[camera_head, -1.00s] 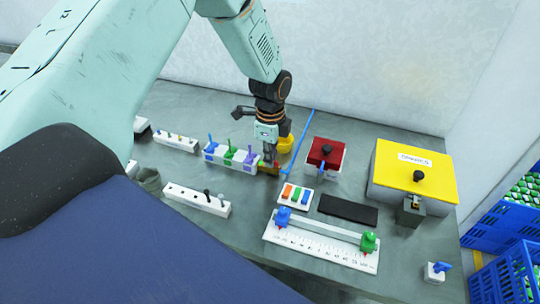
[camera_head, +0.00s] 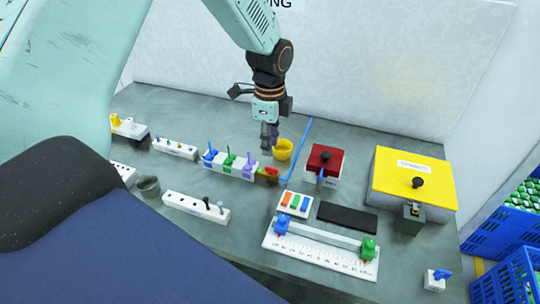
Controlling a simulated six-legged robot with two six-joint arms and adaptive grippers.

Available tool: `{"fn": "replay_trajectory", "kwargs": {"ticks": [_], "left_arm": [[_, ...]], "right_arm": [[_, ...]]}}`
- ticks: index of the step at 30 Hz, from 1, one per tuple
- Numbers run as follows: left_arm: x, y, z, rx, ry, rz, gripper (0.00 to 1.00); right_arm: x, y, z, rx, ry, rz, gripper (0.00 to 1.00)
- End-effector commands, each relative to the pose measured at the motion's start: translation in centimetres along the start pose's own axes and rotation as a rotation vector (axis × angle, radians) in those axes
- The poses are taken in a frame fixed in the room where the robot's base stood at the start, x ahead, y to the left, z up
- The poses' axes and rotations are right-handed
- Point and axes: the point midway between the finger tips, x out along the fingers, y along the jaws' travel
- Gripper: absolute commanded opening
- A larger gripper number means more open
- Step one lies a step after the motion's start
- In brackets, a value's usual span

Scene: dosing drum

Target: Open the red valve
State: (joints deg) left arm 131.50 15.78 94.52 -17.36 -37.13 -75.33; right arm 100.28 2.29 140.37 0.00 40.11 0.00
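The red valve (camera_head: 270,171) is a small red piece at the right end of a white valve row. It lies low, while the blue (camera_head: 209,153), green (camera_head: 229,158) and purple (camera_head: 250,162) handles beside it stand up. My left gripper (camera_head: 268,146) points down above and just behind the red valve, apart from it as far as I see. Its fingers are dark, narrow and too small to tell whether they are open. I see nothing held in it. My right gripper is out of view.
A yellow cup (camera_head: 283,150) stands close behind my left gripper. A blue line (camera_head: 297,150) runs on the table to its right. A red box (camera_head: 324,158) and a yellow box (camera_head: 413,177) stand further right. A white ruler slider (camera_head: 318,250) lies in front.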

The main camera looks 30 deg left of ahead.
Motion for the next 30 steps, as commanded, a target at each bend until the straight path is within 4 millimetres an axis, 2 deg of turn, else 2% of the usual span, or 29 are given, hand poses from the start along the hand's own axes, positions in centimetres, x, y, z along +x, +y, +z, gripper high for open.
{"fn": "replay_trajectory", "kwargs": {"ticks": [3, 9, 26, 30], "left_arm": [[-2.1, 0.0, 0.0, 0.0, 0.001, -0.002, 0.28], [-3.8, 0.1, 0.0, 0.0, 0.0, 0.002, 0.28], [-4.1, 0.1, 0.0, 0.0, 0.0, 0.002, 0.28], [-5.0, 0.1, 0.0, 0.0, 0.0, 0.002, 0.28]], "right_arm": [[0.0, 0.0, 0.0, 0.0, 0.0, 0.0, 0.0], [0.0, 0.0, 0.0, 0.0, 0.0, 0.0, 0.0], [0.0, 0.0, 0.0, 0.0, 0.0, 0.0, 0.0], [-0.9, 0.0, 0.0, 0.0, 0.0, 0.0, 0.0]]}}
